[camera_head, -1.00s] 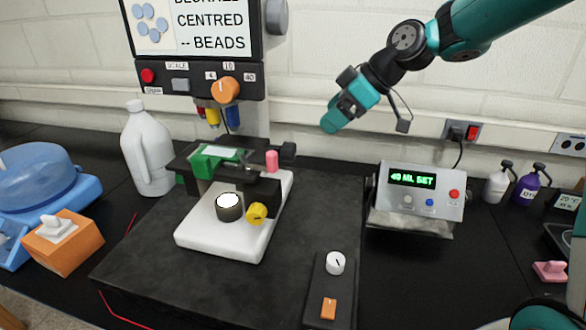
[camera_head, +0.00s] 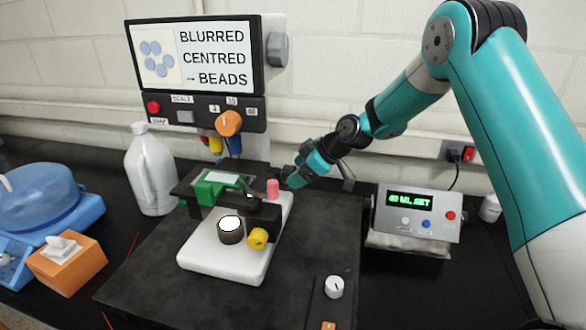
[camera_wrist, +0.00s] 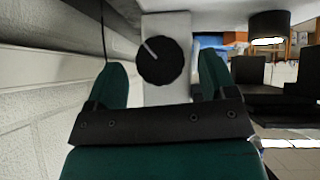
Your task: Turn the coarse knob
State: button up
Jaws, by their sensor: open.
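A black round knob (camera_wrist: 163,61) with a white pointer line sits on a pale post in the wrist view. It lies between and beyond the two teal fingers of my gripper (camera_wrist: 162,76), which are apart with nothing clamped. Contact cannot be told. In the head view my gripper (camera_head: 299,176) is at the right rear of the microscope (camera_head: 215,258), just right of the pink knob (camera_head: 273,188), and largely hides the black knob. A yellow knob (camera_head: 257,239) is on the front right of the microscope. No label shows which is coarse.
A monitor (camera_head: 195,55) above reads "BLURRED CENTRED -- BEADS", with an orange scale knob (camera_head: 228,123) below it. A control box (camera_head: 416,212) stands to the right. A white jug (camera_head: 150,172) is at the left. The mat's front is mostly clear.

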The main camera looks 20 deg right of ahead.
jog(key=shift+x, duration=1.25)
jog(key=c, duration=0.9)
jog(key=shift+f+m+g+y, duration=0.1)
jog(key=shift+m+g+y, duration=0.2)
jog(key=shift+g, duration=0.6)
jog(key=o, duration=0.9)
